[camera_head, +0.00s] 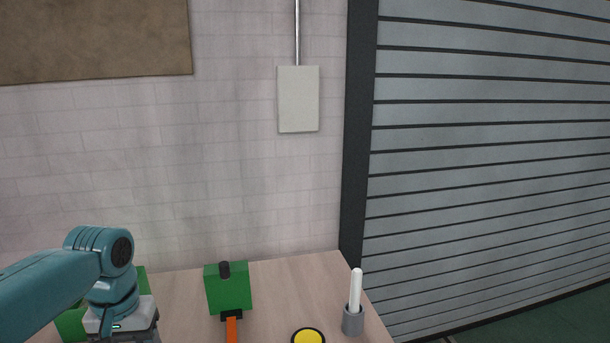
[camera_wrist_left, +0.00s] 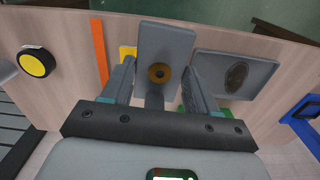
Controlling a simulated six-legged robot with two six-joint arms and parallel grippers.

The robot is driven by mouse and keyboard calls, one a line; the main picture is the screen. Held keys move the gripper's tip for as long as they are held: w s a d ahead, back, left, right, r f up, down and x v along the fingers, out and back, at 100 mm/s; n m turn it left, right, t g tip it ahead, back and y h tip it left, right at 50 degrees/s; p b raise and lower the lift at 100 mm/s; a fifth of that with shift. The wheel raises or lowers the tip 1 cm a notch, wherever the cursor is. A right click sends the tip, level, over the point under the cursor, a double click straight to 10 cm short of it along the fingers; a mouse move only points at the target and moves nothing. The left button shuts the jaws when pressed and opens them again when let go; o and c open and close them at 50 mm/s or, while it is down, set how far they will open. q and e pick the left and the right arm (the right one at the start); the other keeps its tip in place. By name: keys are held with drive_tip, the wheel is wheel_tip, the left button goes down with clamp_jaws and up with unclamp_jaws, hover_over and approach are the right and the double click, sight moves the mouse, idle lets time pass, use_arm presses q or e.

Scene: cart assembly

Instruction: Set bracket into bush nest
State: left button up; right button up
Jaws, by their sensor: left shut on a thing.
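My left gripper (camera_wrist_left: 159,82) is shut on a grey bracket (camera_wrist_left: 167,42) in the left wrist view. The bracket has a flat plate with a round bronze-coloured ring, and a narrower part runs down between the fingers. A second grey plate (camera_wrist_left: 252,75) with a dark oval lies just to the right of the bracket; I cannot tell whether it is the bush nest. In the head view my left arm comes in from the left over the table, and its fingers and the bracket are out of frame. My right gripper is not in view.
On the wooden table (camera_head: 278,285) stand a green block (camera_head: 229,292) with a dark knob, an orange strip (camera_head: 232,329), a yellow disc (camera_head: 309,337), and a grey holder (camera_head: 352,321) with a white rod. Another green block (camera_head: 72,324) is partly behind my arm. A blue frame (camera_wrist_left: 298,119) is at the right.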

use_arm(q)
drive_tip(key=d+f+m, duration=0.1)
drive_tip(key=d+f, duration=0.3)
drive_tip(key=f, duration=0.3)
drive_tip(key=d+f+m, duration=0.1)
drive_tip(key=d+f, duration=0.3)
drive_tip(key=f, duration=0.4)
drive_tip(key=shift+d+f, duration=0.3)
drive_tip(key=shift+s, duration=0.1)
